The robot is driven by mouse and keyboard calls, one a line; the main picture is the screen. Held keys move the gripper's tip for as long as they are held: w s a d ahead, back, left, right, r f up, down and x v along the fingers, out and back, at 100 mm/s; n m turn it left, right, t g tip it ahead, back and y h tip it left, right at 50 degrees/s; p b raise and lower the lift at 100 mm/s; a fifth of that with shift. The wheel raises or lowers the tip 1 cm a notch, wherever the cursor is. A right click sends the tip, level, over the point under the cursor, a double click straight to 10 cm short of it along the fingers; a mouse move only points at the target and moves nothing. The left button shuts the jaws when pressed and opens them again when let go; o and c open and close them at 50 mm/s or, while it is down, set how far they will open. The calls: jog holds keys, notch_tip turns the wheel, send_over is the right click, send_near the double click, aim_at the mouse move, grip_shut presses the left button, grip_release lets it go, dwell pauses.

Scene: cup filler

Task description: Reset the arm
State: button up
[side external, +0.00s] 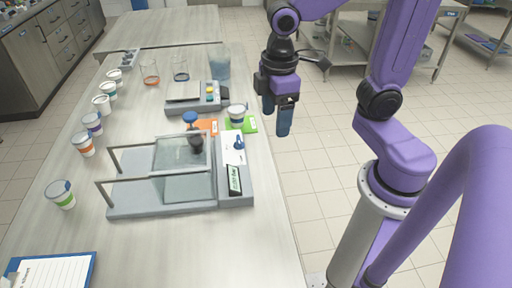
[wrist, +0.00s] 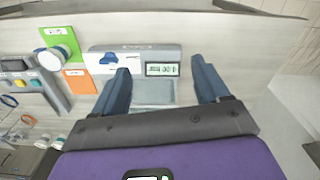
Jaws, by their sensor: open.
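My gripper (side external: 283,118) hangs at the right edge of the table in the side external view, above table height and clear of the things on it. In the wrist view its two blue fingers (wrist: 163,88) are spread wide with nothing between them. Below it lies the grey machine (wrist: 120,58) with a small display. In the side external view this machine (side external: 235,188) has a flat bed and a clear lid panel (side external: 180,153) in a raised frame.
A lidded cup (side external: 237,115) stands on a green card (side external: 250,125), beside an orange card (side external: 208,126). A scale (side external: 198,97) is behind. Several cups, one being a green-banded cup (side external: 61,195), line the left side. A clipboard (side external: 50,272) lies front left.

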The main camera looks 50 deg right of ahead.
jog(key=s+d+f+n, duration=0.1)
jog(key=s+d+f, duration=0.1)
jog(key=s, duration=0.9)
dwell(0.6)
